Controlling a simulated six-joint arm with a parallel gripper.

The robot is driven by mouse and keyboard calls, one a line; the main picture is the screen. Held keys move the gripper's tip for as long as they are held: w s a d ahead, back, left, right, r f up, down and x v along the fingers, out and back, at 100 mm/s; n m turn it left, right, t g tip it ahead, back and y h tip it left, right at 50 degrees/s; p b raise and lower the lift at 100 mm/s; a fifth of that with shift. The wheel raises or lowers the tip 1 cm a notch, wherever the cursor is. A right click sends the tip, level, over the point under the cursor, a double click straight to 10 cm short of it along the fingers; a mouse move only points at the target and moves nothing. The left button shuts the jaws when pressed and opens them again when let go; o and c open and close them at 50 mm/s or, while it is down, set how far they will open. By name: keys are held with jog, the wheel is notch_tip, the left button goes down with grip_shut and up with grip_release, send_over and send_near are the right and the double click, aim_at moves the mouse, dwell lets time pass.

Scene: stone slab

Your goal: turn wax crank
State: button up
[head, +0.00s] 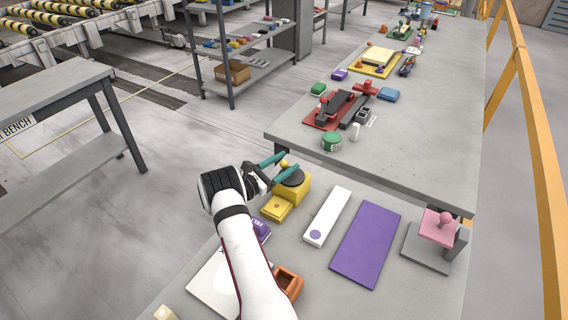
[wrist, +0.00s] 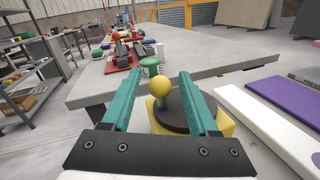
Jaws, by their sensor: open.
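The wax crank is a yellow box (head: 294,190) with a dark round disc (head: 291,178) on top and a yellow ball knob (head: 284,164) standing up from the disc. In the wrist view the knob (wrist: 159,85) shows between the two teal fingers, with a gap on each side, and the dark disc (wrist: 176,115) lies behind and below the right finger. My gripper (head: 290,163) is open at the knob, its fingers pointing to the right over the disc. It also shows in the wrist view (wrist: 158,76). Part of the box is hidden by the right finger.
A yellow block (head: 276,208) sits in front of the crank. A white strip (head: 328,215) and purple mat (head: 366,245) lie to its right. An orange open box (head: 289,281) is near my arm. A green round tin (head: 332,141) stands on the farther bench (head: 420,165).

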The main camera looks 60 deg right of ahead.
jog(key=v, duration=1.6)
jog(key=shift+d, duration=0.1)
jog(key=w+d+r+n+t, duration=0.1)
jog(key=d+r+n+t, duration=0.3)
jog(key=d+r+t, duration=0.35)
jog(key=w+d+r+n+t, duration=0.1)
jog(key=d+r+n+t, duration=0.35)
jog(key=d+t, duration=0.55)
jog(key=s+a+f+n+y, duration=0.2)
jog(key=s+f+n+y, duration=0.25)
jog(key=s+y, duration=0.35)
jog(key=s+a+f+n+y, duration=0.3)
jog(key=s+n+y, duration=0.25)
jog(key=s, duration=0.35)
jog(key=shift+t+y, duration=0.35)
jog(key=shift+y, duration=0.1)
jog(key=x, duration=1.5)
